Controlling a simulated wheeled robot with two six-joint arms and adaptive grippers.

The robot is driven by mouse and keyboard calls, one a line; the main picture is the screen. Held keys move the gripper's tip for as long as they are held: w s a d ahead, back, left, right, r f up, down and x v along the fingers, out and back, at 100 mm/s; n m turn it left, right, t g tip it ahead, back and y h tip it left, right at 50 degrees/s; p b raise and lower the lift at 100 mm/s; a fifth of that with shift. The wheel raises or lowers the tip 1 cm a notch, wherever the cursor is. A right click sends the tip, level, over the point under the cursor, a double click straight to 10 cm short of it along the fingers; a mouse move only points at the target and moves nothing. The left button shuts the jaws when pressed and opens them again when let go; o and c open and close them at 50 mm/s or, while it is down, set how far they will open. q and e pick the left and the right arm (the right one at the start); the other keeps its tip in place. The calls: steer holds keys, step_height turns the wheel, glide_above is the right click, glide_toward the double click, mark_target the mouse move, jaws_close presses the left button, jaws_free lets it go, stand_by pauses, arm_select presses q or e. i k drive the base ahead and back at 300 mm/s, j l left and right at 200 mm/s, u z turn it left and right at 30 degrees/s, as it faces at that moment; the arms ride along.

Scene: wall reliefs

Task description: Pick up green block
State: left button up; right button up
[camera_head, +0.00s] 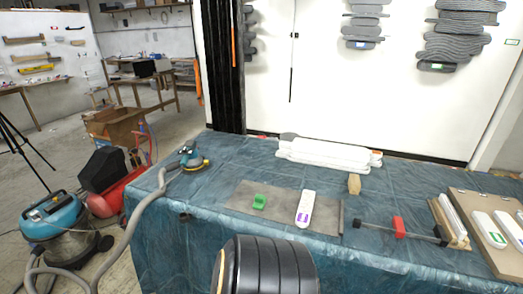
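The green block (259,201) is small and lies on a dark grey mat (245,190) on the blue-covered table (220,153). It is near the mat's left side. A white object with purple marks (305,208) lies just to its right, apart from it. Neither of my grippers shows in the head view, so nothing is seen touching the block.
White stacked pieces (325,154) and a wooden block (354,184) stand behind the mat. A clamp with a red part (399,227) and a wooden tray (490,240) lie at right. A blue sander (190,157) with a hose is at the left edge.

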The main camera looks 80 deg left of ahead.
mark_target(260, 200)
steer(key=j+u, duration=0.1)
steer(key=u, duration=2.6)
steer(key=j, duration=0.1)
